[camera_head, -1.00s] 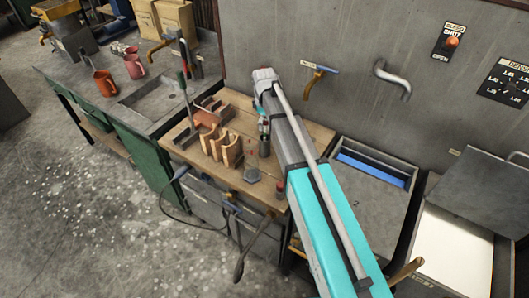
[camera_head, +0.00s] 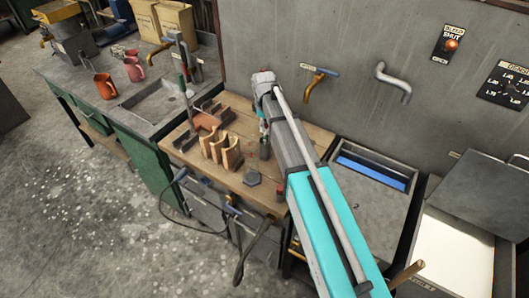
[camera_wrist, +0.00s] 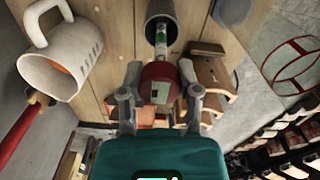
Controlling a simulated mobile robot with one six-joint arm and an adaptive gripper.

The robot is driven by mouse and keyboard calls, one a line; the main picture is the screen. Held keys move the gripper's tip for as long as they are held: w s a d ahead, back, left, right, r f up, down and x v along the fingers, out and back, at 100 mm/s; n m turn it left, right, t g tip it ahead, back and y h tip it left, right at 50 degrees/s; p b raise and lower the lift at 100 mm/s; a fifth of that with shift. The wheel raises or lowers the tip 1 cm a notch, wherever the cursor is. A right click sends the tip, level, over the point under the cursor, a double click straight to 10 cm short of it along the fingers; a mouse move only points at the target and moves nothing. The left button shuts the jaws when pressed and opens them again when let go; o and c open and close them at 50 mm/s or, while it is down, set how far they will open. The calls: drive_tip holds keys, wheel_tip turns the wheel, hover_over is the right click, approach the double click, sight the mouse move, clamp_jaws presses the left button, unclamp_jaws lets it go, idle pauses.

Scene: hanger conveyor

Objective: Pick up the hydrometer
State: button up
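The hydrometer shows in the wrist view as a slim glass stem (camera_wrist: 161,38) with a rounded red part (camera_wrist: 160,82) bearing a pale label. Its far end lies at the mouth of a dark grey cylinder (camera_wrist: 160,10). My gripper (camera_wrist: 160,80) has its two fingers apart, one on each side of the red part. I see narrow gaps, and cannot tell whether either finger touches it. In the head view the dark cylinder (camera_head: 265,148) stands on the wooden bench beside my arm. My gripper is mostly hidden there behind my arm.
Wooden curved blocks (camera_head: 222,150) and a dark hexagonal piece (camera_head: 252,178) share the wooden bench (camera_head: 215,178). A white jug (camera_wrist: 62,58) is left of my gripper in the wrist view. Taps (camera_head: 318,82) project from the wall behind.

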drive_tip(key=shift+r, duration=0.1)
idle(0.4)
wheel_tip(320, 180, up, 18)
drive_tip(key=p, duration=1.8)
drive_tip(key=shift+s, duration=0.1)
